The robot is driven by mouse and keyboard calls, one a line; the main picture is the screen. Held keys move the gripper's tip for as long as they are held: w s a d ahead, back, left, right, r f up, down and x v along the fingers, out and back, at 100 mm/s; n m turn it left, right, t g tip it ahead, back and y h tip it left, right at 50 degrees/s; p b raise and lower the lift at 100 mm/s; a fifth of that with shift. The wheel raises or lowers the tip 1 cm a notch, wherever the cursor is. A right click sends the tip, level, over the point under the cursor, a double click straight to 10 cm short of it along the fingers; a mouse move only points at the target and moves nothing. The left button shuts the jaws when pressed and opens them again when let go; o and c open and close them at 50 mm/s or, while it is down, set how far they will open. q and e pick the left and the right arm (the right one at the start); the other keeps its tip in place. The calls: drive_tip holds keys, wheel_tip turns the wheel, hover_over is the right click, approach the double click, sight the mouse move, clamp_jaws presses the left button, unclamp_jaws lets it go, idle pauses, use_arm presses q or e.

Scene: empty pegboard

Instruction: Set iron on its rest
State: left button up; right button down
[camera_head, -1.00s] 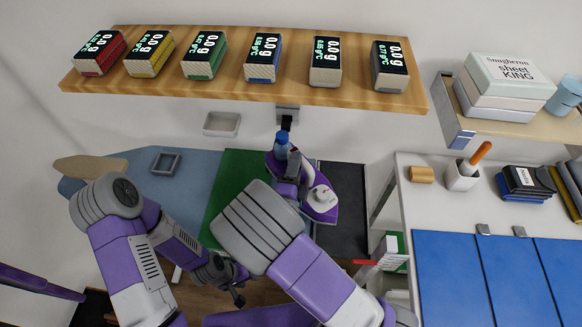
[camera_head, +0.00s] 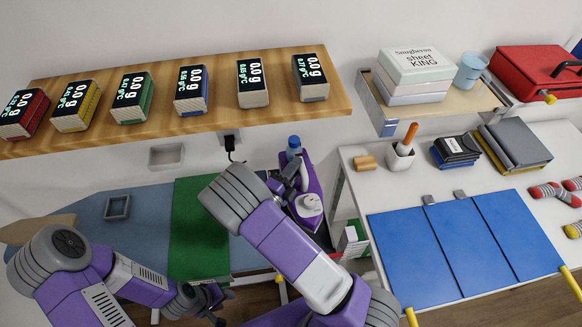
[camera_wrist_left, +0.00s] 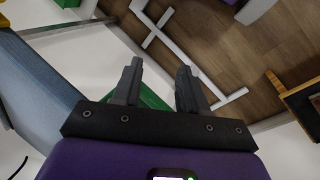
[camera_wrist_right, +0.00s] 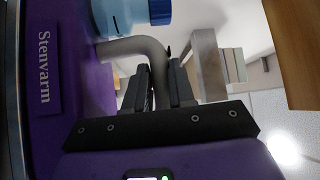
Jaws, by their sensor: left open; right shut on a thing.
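The iron (camera_head: 310,181) is a purple body with a pale knob-like part, a grey handle and a blue-capped bottle (camera_head: 294,146). It is right of the ironing board in the head view. My right gripper (camera_wrist_right: 165,75) is shut on its grey handle (camera_wrist_right: 135,47), with the purple side marked "Stenvarm" (camera_wrist_right: 45,75) upright beside it. My right forearm hides part of the iron. A grey square frame (camera_head: 117,207) lies on the blue board (camera_head: 80,212); I cannot tell whether it is the rest. My left gripper (camera_wrist_left: 158,80) is open and empty near the board's front edge.
A green cloth (camera_head: 190,255) covers part of the board. A wooden shelf (camera_head: 210,120) with several scale-like blocks hangs above. A white table (camera_head: 375,190) with blue panels (camera_head: 430,255) and a cup (camera_head: 399,158) stands to the right, close to the iron.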

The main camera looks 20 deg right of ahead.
drive_tip(key=shift+r, duration=0.15)
drive_tip(key=shift+a+p, duration=0.1)
drive_tip(key=shift+p, duration=0.3)
drive_tip(key=shift+f+b, duration=1.7)
drive_tip(key=shift+f, duration=1.6)
drive_tip(key=c, duration=0.9)
unclamp_jaws()
drive_tip(key=shift+s, duration=0.1)
drive_tip(key=shift+o, duration=0.2)
drive_tip(key=shift+f, duration=0.2)
drive_tip(key=v, duration=0.7)
drive_tip(key=shift+s+a, duration=0.2)
drive_tip(key=shift+s, duration=0.05)
